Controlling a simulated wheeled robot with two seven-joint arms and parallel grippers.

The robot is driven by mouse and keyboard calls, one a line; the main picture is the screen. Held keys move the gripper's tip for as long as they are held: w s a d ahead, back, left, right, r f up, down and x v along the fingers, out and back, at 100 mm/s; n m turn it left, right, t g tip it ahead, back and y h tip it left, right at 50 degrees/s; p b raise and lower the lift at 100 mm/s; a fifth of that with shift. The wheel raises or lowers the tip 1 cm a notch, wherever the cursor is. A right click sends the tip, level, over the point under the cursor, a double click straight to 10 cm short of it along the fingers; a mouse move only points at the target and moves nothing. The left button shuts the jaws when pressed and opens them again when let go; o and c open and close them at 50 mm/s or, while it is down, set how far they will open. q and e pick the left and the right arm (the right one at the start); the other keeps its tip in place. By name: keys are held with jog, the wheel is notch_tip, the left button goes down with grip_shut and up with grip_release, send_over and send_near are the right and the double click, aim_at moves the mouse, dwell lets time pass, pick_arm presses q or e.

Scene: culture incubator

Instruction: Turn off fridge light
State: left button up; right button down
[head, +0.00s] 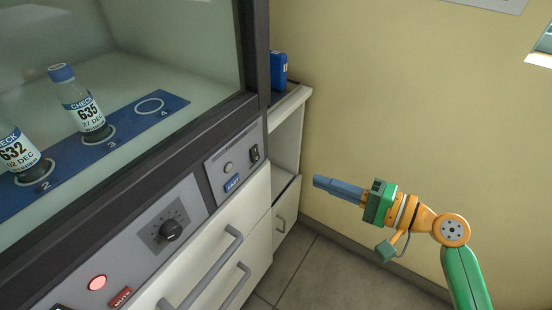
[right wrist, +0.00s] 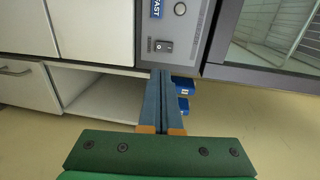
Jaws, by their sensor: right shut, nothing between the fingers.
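The glass-fronted cabinet (head: 130,178) fills the left of the head view. At the right end of its grey control panel is a black rocker switch (head: 255,153), beside a round grey button (head: 228,168) above a blue FAST label (head: 232,183). The switch (right wrist: 163,46) also shows in the right wrist view, just beyond my fingertips. My right gripper (head: 318,182) is shut and empty, apart from the panel and to its right, fingers pointing towards it. In the right wrist view its blue fingers (right wrist: 161,73) lie together. My left gripper is not in view.
A black dial (head: 171,230), a lit red round button (head: 97,283) and a MUTE button (head: 121,297) are further left on the panel. Bottles (head: 82,106) stand behind the glass. White drawers with handles (head: 215,268) are below. A blue box (head: 278,68) stands on the side shelf.

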aim_at(257, 158)
jog(key=p+x, duration=0.1)
jog(key=x, duration=1.3)
jog(key=shift+a, duration=0.1)
